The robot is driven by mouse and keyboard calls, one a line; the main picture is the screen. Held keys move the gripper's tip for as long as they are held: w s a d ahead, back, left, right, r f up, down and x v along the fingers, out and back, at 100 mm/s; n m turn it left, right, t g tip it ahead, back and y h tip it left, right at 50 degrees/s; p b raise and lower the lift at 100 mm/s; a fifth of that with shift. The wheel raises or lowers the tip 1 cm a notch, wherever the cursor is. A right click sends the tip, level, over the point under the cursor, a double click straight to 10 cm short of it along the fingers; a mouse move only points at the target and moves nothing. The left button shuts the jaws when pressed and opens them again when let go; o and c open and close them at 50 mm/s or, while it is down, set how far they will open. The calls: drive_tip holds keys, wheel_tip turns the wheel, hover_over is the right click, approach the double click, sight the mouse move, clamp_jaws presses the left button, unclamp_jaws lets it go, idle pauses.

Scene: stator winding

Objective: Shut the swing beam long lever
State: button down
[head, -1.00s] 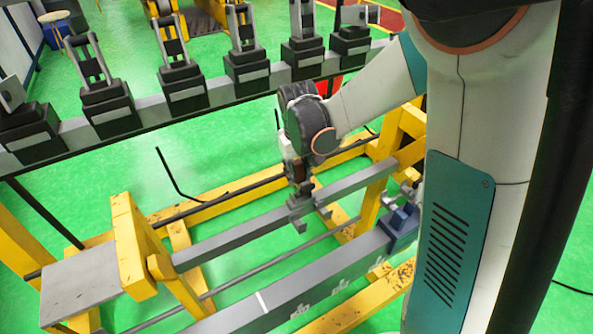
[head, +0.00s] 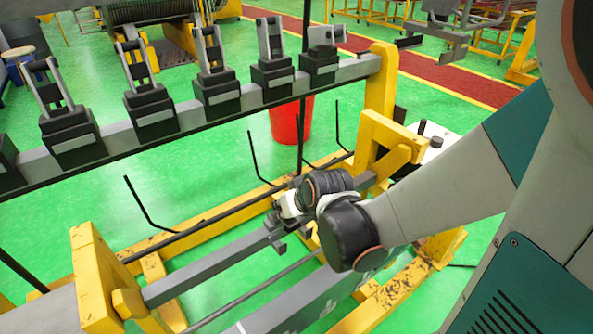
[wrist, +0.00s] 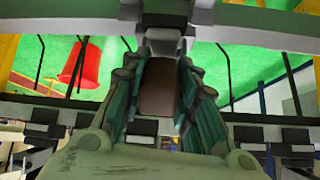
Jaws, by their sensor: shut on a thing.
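The swing beam, a long grey bar (head: 215,263), runs slantwise between yellow posts in the head view. A short grey lever block (head: 273,232) sits on the beam near its middle. My gripper (head: 279,222) is at this block, its fingers small and partly hidden by my wrist. In the wrist view my gripper (wrist: 161,58) reaches with teal-sided fingers to a grey lever piece (wrist: 165,40) at their tips and is shut on it. The grey beam (wrist: 250,38) crosses the top there. The exact finger contact is hard to see.
A rail (head: 185,118) with several black clamp blocks crosses behind. A yellow frame (head: 95,270) surrounds the beam. Green floor (head: 90,200) shows in the gaps.

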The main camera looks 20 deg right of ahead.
drive_tip(key=shift+s+d+f+b, duration=0.15)
drive_tip(key=shift+s+f+b, duration=0.5)
drive_tip(key=shift+s+f, duration=0.55)
drive_tip(key=shift+s, duration=0.15)
drive_tip(key=c, duration=1.3)
unclamp_jaws()
drive_tip(key=shift+d, duration=0.1)
drive_tip(key=shift+r, duration=0.1)
drive_tip(key=shift+r, duration=4.9)
approach(292, 222)
drive_tip(key=shift+g+h, duration=0.3)
drive_tip(key=s+r, duration=0.2)
drive_tip(key=s+a+r, duration=0.2)
drive_tip(key=s+r, duration=0.1)
drive_tip(key=shift+s+a+r, duration=0.15)
drive_tip(key=shift+s+r, duration=0.15)
